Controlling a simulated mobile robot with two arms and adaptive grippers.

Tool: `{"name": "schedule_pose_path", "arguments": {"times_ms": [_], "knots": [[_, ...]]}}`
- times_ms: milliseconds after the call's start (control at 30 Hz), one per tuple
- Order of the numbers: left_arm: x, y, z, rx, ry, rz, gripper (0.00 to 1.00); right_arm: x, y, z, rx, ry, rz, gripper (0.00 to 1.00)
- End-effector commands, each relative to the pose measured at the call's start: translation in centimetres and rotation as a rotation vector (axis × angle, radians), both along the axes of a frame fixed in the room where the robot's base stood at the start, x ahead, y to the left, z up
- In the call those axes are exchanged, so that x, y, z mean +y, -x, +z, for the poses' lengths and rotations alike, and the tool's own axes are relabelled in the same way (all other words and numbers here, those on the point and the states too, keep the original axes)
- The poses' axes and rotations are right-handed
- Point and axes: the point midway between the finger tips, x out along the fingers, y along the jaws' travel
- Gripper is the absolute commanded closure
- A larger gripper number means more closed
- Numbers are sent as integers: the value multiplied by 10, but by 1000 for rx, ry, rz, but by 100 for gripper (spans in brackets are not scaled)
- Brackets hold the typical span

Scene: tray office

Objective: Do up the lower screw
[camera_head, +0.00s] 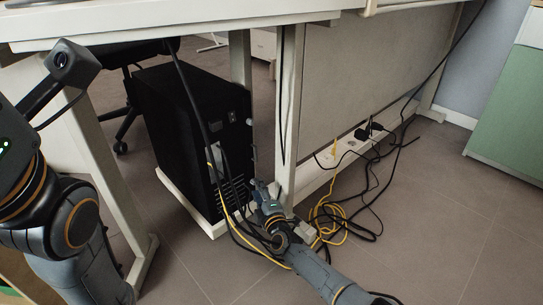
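The black computer tower (185,125) stands upright under the desk, its rear face with ports and a vent turned toward me. A small light bump (250,122) shows on the tower's right rear edge; it may be a screw, but it is too small to be sure. I cannot clearly make out the lower screw. My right gripper (258,186) is at the lower right rear edge of the tower, pointing up and left. Whether it touches the tower, and whether its fingers are open, I cannot tell. My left arm is at the left edge; its gripper fingers do not show.
Black and yellow cables (214,170) hang behind the tower and run past my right gripper. More tangled cables (335,218) lie on the floor at right, below a power strip (350,143). Desk legs (290,110) stand close by. The floor (440,220) at right is clear.

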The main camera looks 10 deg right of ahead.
Motion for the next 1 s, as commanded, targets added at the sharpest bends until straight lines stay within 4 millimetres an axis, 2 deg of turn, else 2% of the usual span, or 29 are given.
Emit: {"name": "schedule_pose_path", "arguments": {"times_ms": [33,267,667,1000], "knots": [[0,0,13,0,0,0,60,-1,7,7,2,-1,0,60],[0,0,46,0,0,0,60,-10,41,9,4,-1,1,60],[0,0,104,0,0,0,60,-29,118,11,5,-2,1,60],[0,0,117,0,0,0,60,-15,130,72,-79,-206,17,60]]}}
